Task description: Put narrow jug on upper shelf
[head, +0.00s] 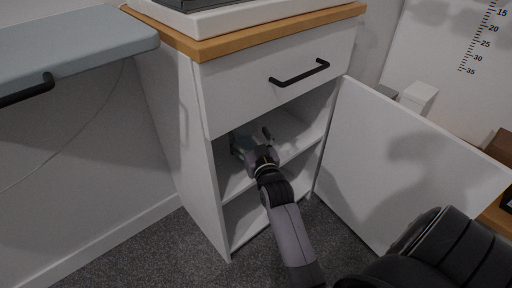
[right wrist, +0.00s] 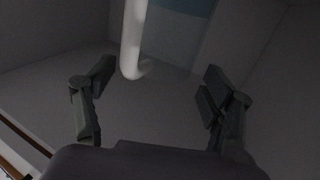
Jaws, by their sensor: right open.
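My right gripper (head: 254,143) reaches through the open front of the cabinet, just above the upper shelf (head: 292,130). In the right wrist view its two fingers (right wrist: 158,85) are wide apart. A pale, rounded bar with a curved lower end (right wrist: 134,40) hangs into the gap between them from the top edge. It looks like part of the narrow jug, but its whole shape is cut off. No finger clearly touches it. In the head view the gripper and the shadow hide what stands there. My left gripper is not in view.
The cabinet's white door (head: 405,165) stands open to the right. A closed drawer (head: 285,80) with a black handle is above the opening, and a wooden top (head: 225,42) above that. The lower compartment (head: 245,215) looks empty where visible. A grey board (head: 70,45) juts out at left.

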